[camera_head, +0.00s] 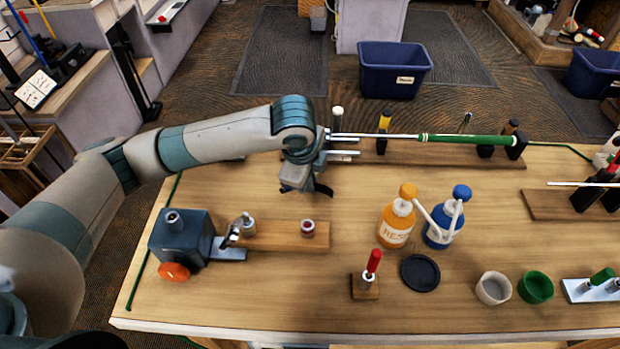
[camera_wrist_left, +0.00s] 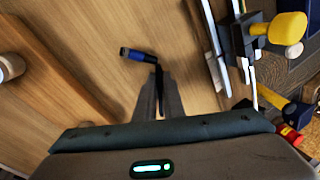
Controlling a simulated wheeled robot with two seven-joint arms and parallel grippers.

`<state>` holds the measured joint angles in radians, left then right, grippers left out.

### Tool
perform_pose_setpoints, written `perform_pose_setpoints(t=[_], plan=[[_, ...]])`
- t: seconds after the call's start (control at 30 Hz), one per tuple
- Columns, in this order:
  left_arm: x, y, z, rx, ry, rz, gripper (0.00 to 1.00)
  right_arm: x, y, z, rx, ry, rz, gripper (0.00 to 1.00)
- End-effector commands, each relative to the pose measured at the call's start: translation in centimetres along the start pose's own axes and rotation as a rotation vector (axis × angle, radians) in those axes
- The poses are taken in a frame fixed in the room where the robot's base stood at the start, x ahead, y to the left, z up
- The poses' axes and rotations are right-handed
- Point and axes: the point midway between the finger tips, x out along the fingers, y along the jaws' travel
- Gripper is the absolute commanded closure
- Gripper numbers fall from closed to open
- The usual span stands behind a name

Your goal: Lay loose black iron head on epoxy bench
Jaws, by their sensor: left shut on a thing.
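My left gripper (camera_head: 305,188) hangs over the back left part of the wooden bench (camera_head: 470,215). In the left wrist view, its closed fingers (camera_wrist_left: 158,98) hold a dark iron head (camera_wrist_left: 158,78). The head's short neck has a blue band (camera_wrist_left: 136,54) and points up and left in that view. In the head view, only a small dark part of the iron head (camera_head: 323,190) shows beside the fingers. It looks clear of the wood, but the exact gap is hard to tell. My right gripper is not in view.
A club with a green grip (camera_head: 465,139) lies across stands just behind the gripper. A blue vise (camera_head: 180,235) and wooden block (camera_head: 270,236) stand front left. Orange (camera_head: 397,222) and blue (camera_head: 442,226) bottles stand to the right. Bare wood lies between.

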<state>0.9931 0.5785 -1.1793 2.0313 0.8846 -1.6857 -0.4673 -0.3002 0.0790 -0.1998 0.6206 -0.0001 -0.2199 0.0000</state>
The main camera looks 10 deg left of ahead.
Motion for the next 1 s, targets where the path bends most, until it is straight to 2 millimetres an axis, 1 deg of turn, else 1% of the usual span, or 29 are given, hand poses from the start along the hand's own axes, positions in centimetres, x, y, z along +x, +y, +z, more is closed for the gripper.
perform_pose_setpoints(t=[0.23, 0.27, 0.3, 0.33, 0.63, 0.77, 0.87, 1.0], plan=[[0.1, 0.0, 0.0, 0.0, 0.0, -0.001, 1.0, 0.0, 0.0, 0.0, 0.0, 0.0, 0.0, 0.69], [0.1, 0.0, 0.0, 0.0, 0.0, 0.0, 0.86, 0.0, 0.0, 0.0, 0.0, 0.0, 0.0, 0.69], [0.1, 0.0, 0.0, 0.0, 0.0, 0.0, 0.77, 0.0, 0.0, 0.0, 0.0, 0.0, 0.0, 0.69], [0.1, 0.0, 0.0, 0.0, 0.0, 0.0, 0.72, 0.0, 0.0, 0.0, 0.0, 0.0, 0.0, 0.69], [0.1, 0.0, 0.0, 0.0, 0.0, 0.0, 0.72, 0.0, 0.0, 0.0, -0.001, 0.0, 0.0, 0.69], [-0.3, -0.1, 0.0, 0.0, 0.0, -0.001, 0.72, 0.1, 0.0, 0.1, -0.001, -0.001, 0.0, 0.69], [-1.0, -0.1, 0.0, -0.001, 0.001, -0.001, 0.72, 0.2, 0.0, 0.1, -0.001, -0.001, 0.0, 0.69], [-2.7, -0.1, 0.0, 0.001, 0.001, -0.003, 0.72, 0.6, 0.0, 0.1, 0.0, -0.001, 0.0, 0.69]])
